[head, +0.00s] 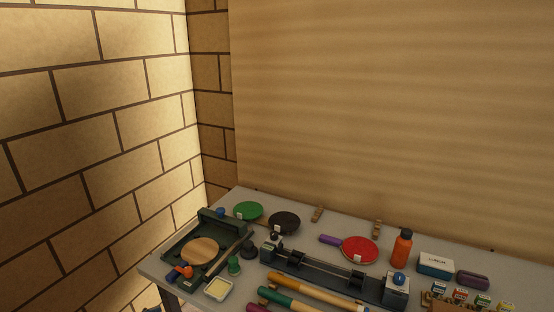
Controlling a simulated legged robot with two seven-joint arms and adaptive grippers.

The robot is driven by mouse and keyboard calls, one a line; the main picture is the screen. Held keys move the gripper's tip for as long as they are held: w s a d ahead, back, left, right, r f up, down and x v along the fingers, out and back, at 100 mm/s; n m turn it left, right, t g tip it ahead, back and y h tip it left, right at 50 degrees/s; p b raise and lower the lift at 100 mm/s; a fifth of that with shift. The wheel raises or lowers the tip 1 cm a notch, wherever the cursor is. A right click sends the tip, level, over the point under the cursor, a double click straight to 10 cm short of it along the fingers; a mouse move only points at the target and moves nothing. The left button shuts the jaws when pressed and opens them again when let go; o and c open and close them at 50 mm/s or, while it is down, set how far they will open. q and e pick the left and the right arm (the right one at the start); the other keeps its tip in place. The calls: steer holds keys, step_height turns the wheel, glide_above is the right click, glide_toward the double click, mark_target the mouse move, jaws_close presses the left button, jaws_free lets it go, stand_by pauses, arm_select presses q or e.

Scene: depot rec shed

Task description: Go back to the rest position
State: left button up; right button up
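Neither of my grippers shows clearly in the head view, and no arm is seen over the table. A small dark blue shape at the bottom left edge is too cut off to identify. The grey table (152,268) stands in the lower right, against the walls, with sports gear spread over it.
A dark green tray (181,241) holds a wooden paddle (202,250). Green (248,210), black (284,222) and red (360,250) paddles lie behind. An orange bottle (401,250) stands right; a white-and-blue box (435,265) sits beside it. Coloured handles lie in front. Brick wall (85,150) bounds the left.

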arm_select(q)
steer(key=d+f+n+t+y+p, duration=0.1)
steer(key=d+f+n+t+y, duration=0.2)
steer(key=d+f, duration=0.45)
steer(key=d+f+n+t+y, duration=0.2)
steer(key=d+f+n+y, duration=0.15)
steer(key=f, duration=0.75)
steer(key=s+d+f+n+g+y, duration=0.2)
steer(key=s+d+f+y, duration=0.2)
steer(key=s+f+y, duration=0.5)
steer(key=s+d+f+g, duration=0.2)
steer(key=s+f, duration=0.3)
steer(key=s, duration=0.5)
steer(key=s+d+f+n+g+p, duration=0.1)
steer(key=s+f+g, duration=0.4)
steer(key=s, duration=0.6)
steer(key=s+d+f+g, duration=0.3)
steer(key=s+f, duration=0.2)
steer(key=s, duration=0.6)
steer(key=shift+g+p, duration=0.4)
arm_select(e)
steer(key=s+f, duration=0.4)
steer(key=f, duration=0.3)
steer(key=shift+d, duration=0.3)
